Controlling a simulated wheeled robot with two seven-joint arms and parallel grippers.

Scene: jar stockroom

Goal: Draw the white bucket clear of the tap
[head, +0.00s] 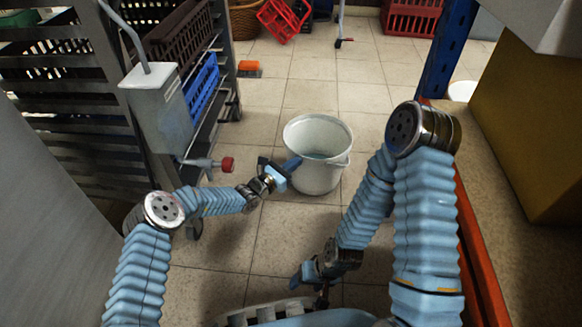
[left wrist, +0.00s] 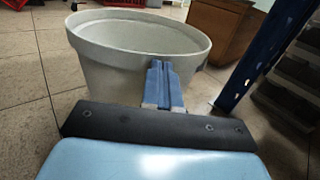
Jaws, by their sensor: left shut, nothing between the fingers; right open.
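The white bucket (head: 318,178) stands upright on the tiled floor, its open top facing up. Something bluish shows inside it. The tap (head: 205,163), with a red knob, sticks out to the bucket's left, with floor showing between them. My left gripper (head: 291,163) is shut and empty, its fingertips at the bucket's near left side. In the left wrist view the shut blue fingers (left wrist: 164,84) stand before the bucket's wall (left wrist: 110,75), near the rim; I cannot tell whether they touch. My right gripper (head: 308,276) is open, low and well short of the bucket.
A grey tank (head: 160,108) and a dark slatted rack (head: 60,110) stand on the left. A blue post (head: 447,45), an orange rail (head: 478,250) and a yellow-brown box (head: 530,130) bound the right. Red crates (head: 283,20) lie at the back. Floor behind the bucket is clear.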

